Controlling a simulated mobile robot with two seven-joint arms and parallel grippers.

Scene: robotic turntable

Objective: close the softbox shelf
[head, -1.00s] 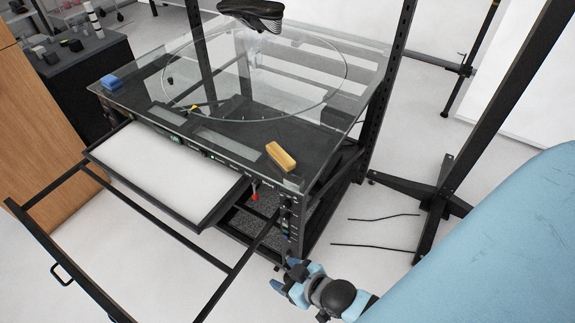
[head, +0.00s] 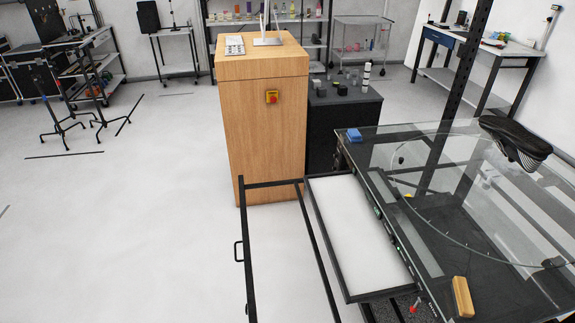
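The softbox shelf (head: 362,245) is a white panel in a black frame. It sticks out from the left side of the glass-topped turntable table (head: 460,205). A black pull-out frame (head: 285,184) with a small handle (head: 238,251) extends further left, beyond the white panel. Neither of my grippers shows in the head view now, so I cannot see whether either is open or shut.
A wooden cabinet (head: 262,140) with a red button stands behind the pulled-out frame. A dark low cabinet (head: 342,130) is beside it. A yellow block (head: 463,297), a blue block (head: 354,135) and a black shoe (head: 515,140) are at the table.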

